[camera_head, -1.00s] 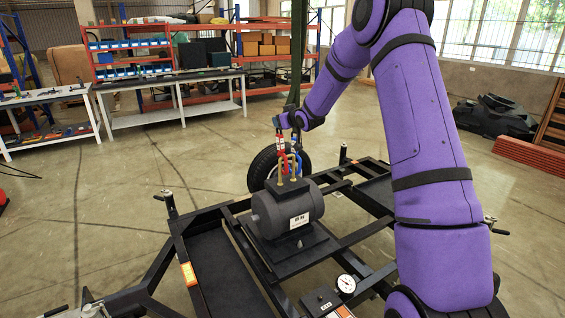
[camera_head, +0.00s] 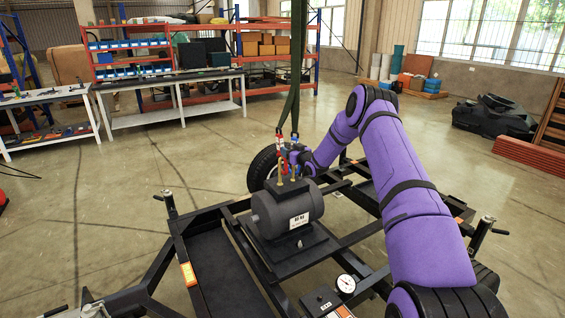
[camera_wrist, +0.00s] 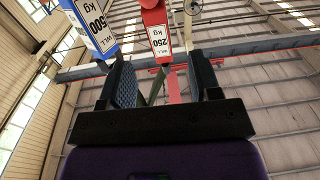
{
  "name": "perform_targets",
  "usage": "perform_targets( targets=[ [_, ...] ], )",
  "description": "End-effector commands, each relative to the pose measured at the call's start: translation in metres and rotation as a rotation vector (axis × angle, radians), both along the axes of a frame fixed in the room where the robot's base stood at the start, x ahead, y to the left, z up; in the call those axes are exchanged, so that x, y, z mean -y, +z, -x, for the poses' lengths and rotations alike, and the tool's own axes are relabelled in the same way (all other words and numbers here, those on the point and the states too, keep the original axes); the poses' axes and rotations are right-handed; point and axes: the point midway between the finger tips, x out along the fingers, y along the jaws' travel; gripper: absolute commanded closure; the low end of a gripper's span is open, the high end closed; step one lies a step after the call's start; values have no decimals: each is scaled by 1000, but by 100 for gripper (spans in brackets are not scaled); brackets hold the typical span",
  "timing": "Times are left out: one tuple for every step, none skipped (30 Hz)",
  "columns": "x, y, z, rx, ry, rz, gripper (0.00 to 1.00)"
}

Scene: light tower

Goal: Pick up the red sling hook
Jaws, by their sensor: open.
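The red sling hook (camera_wrist: 154,22), labelled 250 kg, hangs in the middle of the wrist view. Its lower end is near the gap between my fingertips; I cannot tell whether they touch. My gripper (camera_wrist: 163,66) is open, with one finger on each side. A blue hook (camera_wrist: 90,22), labelled 500 kg, is left of the red one, close to my left finger. In the head view the hooks hang small above the grey motor (camera_head: 288,208), with my gripper (camera_head: 292,153) beside them. Its fingers are too small to make out there.
Green sling straps (camera_head: 298,60) run up from the hooks. The motor sits on a black frame (camera_head: 345,242) with a gauge (camera_head: 346,284) at the front. A tyre (camera_head: 262,168) stands behind the motor. Workbenches (camera_head: 170,85) and shelves stand further back.

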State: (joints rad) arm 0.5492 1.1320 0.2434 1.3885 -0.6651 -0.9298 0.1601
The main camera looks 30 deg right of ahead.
Motion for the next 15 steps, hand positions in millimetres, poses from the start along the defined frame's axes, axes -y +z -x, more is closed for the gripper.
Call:
perform_targets(
  targets=[
    [0, 0, -6, 1, 0, 0, 43],
    [0, 0, -8, 1, 0, 0, 43],
    [0, 0, -11, 1, -1, 1, 43],
    [-1, 0, -13, 0, -1, 1, 43],
    [-1, 0, -14, -1, -1, 1, 43],
    [-1, 0, -15, -1, -1, 1, 43],
    [-1, 0, -17, 0, -1, 1, 43],
    [-1, 0, -19, 0, -1, 1, 43],
    [-2, 0, -23, 0, -1, 1, 43],
    [-2, 1, -27, 0, -1, 1, 43],
    [-3, 1, -31, 0, -1, 1, 43],
    [-3, 2, -36, 1, 0, 1, 43],
    [-3, 2, -40, 1, 0, 1, 43],
    [-3, 2, -44, 0, -1, 1, 43],
    [-3, 2, -49, 0, -1, 2, 43]
  ],
)
